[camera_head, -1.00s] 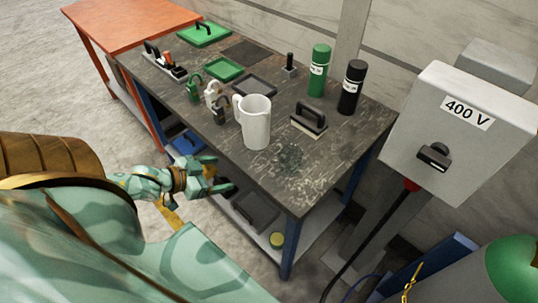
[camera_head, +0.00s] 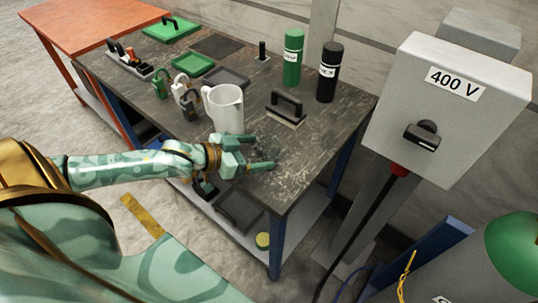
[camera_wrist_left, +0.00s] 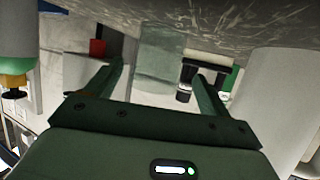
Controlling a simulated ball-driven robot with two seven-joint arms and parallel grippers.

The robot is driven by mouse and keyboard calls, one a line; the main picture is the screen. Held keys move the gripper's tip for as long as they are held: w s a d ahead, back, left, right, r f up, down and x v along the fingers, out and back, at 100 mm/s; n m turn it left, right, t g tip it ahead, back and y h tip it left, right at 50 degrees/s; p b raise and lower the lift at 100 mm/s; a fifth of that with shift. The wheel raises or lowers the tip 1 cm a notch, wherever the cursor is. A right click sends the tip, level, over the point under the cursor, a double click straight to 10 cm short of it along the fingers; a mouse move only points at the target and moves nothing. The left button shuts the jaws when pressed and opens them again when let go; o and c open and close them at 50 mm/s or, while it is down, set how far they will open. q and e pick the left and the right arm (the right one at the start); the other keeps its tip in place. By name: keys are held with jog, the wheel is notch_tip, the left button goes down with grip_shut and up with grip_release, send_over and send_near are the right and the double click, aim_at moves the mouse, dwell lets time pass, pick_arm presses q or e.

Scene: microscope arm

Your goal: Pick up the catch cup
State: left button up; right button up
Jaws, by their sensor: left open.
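A gap shows between the jaws and the jug. In the left wrist view the open fingers (camera_wrist_left: 160,82) point past a large pale cylinder (camera_wrist_left: 275,95) at the right, which looks like the jug. My right gripper is not in view.
Padlocks (camera_head: 185,97) stand left of the jug. A grey 400 V box (camera_head: 445,105) rises at right. The bench's front right corner is clear.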

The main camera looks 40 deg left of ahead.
aim_at(268, 152)
pick_arm(q)
jog(key=b+x, duration=0.1)
jog(key=x, duration=0.3)
jog(key=shift+d+f+b, duration=0.2)
jog(key=shift+b, duration=0.1)
jog(key=shift+s, duration=0.1)
jog(key=shift+r, duration=0.1)
jog(key=c, duration=1.1)
